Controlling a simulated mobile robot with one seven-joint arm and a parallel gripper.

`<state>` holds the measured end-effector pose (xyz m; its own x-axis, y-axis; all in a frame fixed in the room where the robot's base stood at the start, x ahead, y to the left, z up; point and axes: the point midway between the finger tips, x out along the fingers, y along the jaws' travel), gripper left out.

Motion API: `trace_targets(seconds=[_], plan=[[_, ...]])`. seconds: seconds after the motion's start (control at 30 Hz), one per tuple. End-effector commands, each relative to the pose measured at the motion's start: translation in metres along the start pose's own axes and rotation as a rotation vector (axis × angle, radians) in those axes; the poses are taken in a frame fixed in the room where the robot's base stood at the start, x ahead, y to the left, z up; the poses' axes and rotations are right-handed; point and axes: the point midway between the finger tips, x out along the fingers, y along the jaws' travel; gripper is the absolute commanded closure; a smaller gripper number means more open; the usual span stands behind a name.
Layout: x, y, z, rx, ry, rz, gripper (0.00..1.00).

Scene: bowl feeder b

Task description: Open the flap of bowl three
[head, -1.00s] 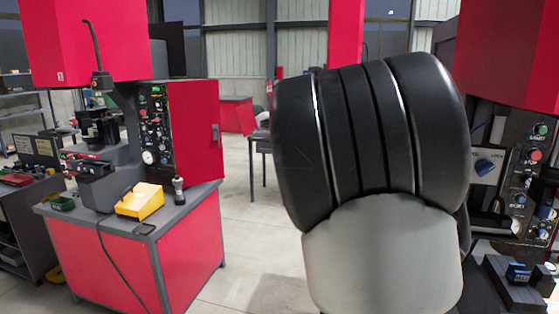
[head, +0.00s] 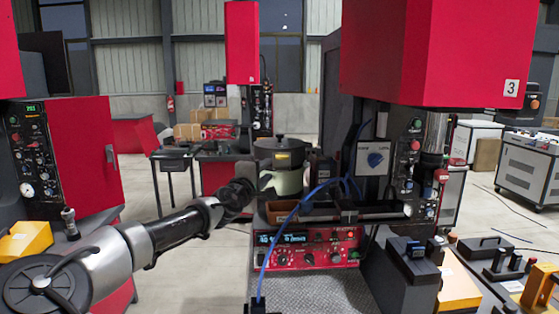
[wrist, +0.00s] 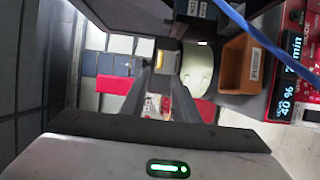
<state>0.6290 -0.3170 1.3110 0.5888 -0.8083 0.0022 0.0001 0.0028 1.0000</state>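The machine marked 3 carries a pale bowl (head: 285,181) with a dark round top (head: 279,152) that bears a small yellow label. No separate flap can be made out clearly on it, and the top looks closed. My gripper (head: 246,190) is just left of the bowl in the head view, partly lost against dark parts. In the wrist view the pale bowl (wrist: 198,66) lies just beyond and right of my gripper (wrist: 158,92). Its two fingers stand apart with nothing between them. I cannot tell whether a finger touches the bowl.
A red control box (head: 308,248) sits below the bowl. A blue cable (head: 288,220) hangs in front. An orange-brown bin (wrist: 239,63) is right of the bowl. The red cabinet (head: 430,50) overhangs at right.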

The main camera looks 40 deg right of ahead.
Motion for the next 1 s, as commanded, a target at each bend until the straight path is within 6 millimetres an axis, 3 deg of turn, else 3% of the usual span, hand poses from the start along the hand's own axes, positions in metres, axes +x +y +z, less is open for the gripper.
trace_targets(seconds=[0.3, 0.5, 0.7, 1.0], plan=[[0.072, 0.002, 0.003, 0.001, -0.003, -0.001, 0.72], [0.107, 0.001, 0.002, 0.0, -0.002, -0.001, 0.72], [0.123, 0.0, 0.001, 0.001, -0.002, -0.002, 0.72], [0.126, -0.001, 0.001, 0.002, -0.002, -0.002, 0.72]])
